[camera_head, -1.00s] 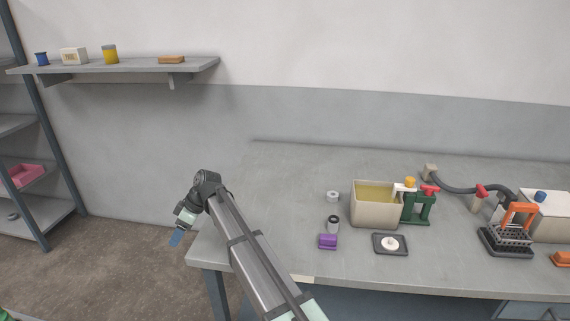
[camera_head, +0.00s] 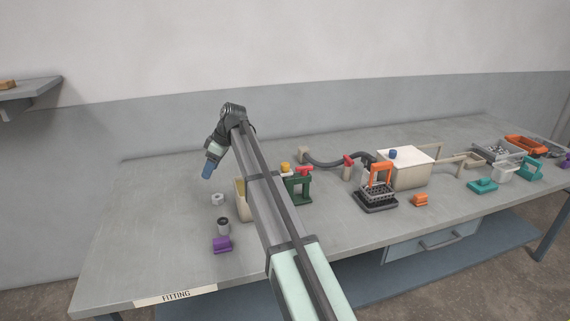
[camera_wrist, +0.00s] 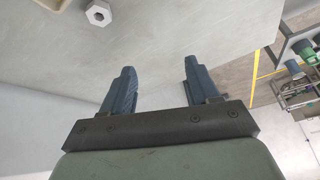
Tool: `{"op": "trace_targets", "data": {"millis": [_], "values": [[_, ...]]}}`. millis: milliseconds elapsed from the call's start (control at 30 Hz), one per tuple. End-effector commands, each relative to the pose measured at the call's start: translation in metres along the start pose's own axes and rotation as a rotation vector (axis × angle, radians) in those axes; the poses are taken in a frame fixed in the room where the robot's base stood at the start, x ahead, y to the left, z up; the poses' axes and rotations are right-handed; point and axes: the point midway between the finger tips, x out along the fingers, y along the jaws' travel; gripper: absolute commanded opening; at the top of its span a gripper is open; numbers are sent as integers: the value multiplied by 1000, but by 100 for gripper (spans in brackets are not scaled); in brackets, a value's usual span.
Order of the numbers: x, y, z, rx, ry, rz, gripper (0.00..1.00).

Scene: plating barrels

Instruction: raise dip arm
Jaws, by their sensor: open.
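The dip arm unit is a green stand (camera_head: 298,190) with a red handle (camera_head: 305,171) and a yellow knob (camera_head: 286,167), right of my arm link in the head view. The cream tank (camera_head: 241,203) beside it is mostly hidden behind my arm, as is any arm reaching over it. My gripper (camera_head: 207,170) hangs above the bench, left of the tank and well apart from the stand. In the wrist view its blue fingers (camera_wrist: 157,82) are spread with nothing between them.
A light hex nut (camera_head: 217,199), a dark-topped cylinder (camera_head: 223,226) and a purple block (camera_head: 222,244) sit below my gripper. Right of the stand are a hose (camera_head: 335,160), an orange-handled rack (camera_head: 376,190) and a white-topped box (camera_head: 405,165). The bench's left end is clear.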

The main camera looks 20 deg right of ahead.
Motion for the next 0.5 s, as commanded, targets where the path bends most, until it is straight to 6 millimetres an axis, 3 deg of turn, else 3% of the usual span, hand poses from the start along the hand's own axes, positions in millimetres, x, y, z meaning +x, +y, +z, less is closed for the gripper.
{"op": "trace_targets", "data": {"millis": [33, 200, 500], "values": [[-20, 16, 20, 30, -2, 22, 60], [-82, 56, 81, 118, -17, 86, 60], [-177, 96, 181, 256, -41, 180, 60]]}}
